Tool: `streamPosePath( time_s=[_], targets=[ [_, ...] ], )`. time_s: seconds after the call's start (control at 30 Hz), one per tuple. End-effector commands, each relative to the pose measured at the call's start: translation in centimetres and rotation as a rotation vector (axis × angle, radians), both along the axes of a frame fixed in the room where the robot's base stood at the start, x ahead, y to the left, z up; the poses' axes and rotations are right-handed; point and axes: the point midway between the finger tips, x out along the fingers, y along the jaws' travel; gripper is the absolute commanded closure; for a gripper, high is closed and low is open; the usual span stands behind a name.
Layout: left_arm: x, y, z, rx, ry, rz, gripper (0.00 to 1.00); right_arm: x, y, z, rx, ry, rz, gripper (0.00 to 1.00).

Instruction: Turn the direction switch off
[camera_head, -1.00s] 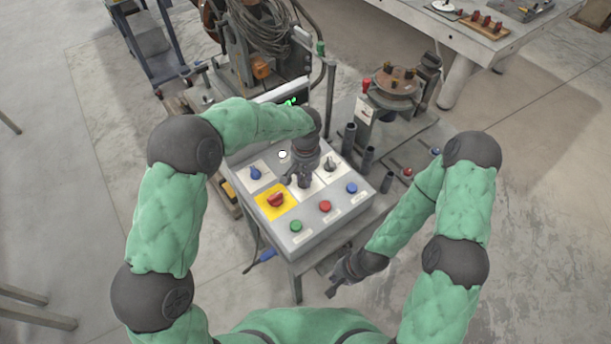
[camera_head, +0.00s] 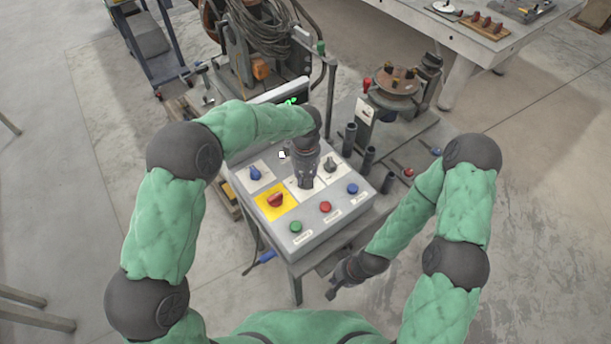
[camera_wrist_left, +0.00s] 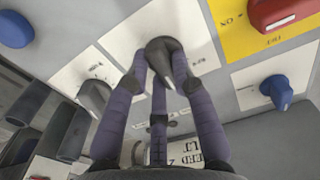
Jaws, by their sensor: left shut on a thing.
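My left gripper (camera_head: 304,184) reaches down onto the middle of the grey control panel (camera_head: 318,234). In the left wrist view its fingers (camera_wrist_left: 164,84) are closed around a dark rotary switch (camera_wrist_left: 160,50) on a white label plate. The label text is too small and partly covered to read fully. In the head view the gripper hides this switch. Another dark switch (camera_head: 330,163) stands to its right on its own white plate; it also shows in the left wrist view (camera_wrist_left: 94,97). My right gripper (camera_head: 335,290) hangs empty in front of the panel; its finger opening is unclear.
A machine with a round table (camera_head: 397,84) stands behind right. Open floor lies at right.

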Motion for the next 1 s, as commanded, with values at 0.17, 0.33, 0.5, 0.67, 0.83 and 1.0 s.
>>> streamPosePath(
  time_s=[0.17, 0.33, 0.5, 0.67, 0.83, 1.0],
  targets=[
    [0.04, -0.01, 0.02, -0.001, -0.001, 0.048, 1.0, 0.0, 0.0, -0.08, 0.0, 0.0, 0.0, 1.0],
    [0.04, 0.0, 0.03, -0.001, -0.001, 0.066, 1.0, 0.01, 0.0, -0.1, 0.0, 0.0, 0.0, 1.0],
    [0.04, 0.0, 0.03, -0.001, -0.001, 0.068, 1.0, 0.0, 0.0, -0.09, 0.0, 0.0, 0.0, 1.0],
    [0.04, 0.0, 0.03, -0.001, -0.001, 0.067, 1.0, 0.0, 0.0, -0.09, 0.0, 0.0, 0.0, 1.0],
    [0.04, 0.0, 0.03, -0.001, -0.001, 0.066, 0.51, 0.01, 0.0, -0.09, 0.0, 0.0, 0.0, 1.0],
    [0.03, 0.01, 0.02, -0.001, -0.001, 0.066, 0.51, 0.0, 0.0, -0.09, 0.0, 0.0, 0.0, 1.0]
  ],
)
